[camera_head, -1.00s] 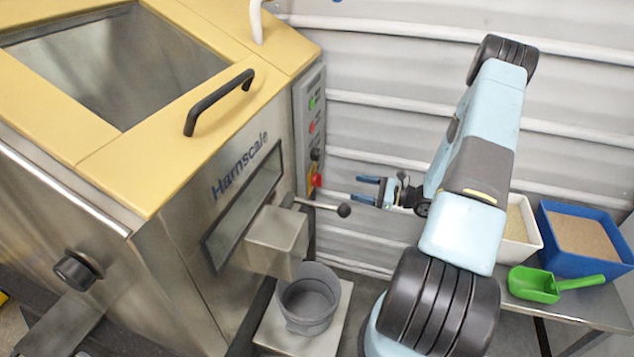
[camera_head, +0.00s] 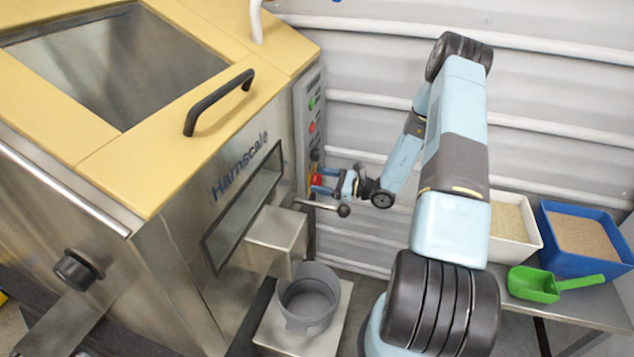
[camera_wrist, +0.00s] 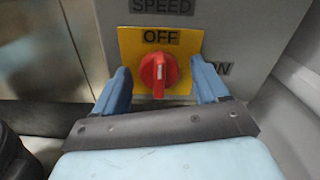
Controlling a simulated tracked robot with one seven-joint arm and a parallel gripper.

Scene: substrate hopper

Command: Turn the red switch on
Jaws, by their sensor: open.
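The red switch (camera_wrist: 159,72) is a rotary knob on a yellow plate (camera_wrist: 185,44) in the wrist view. Its white mark points up towards the word OFF; the word ON is partly hidden at the right by a finger. In the head view the red switch (camera_head: 316,180) shows low on the side control panel. My gripper (camera_wrist: 160,88) is open, its two blue fingers on either side of the knob, with gaps to it. In the head view my gripper (camera_head: 318,180) is at the switch. I cannot tell whether the fingertips touch the plate.
A lever with a black ball (camera_head: 344,211) sticks out just below my gripper. Green (camera_head: 312,103) and red (camera_head: 312,127) buttons sit above on the panel. A grey pot (camera_head: 308,300) stands below the chute. Bins and a green scoop (camera_head: 535,284) are at the right.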

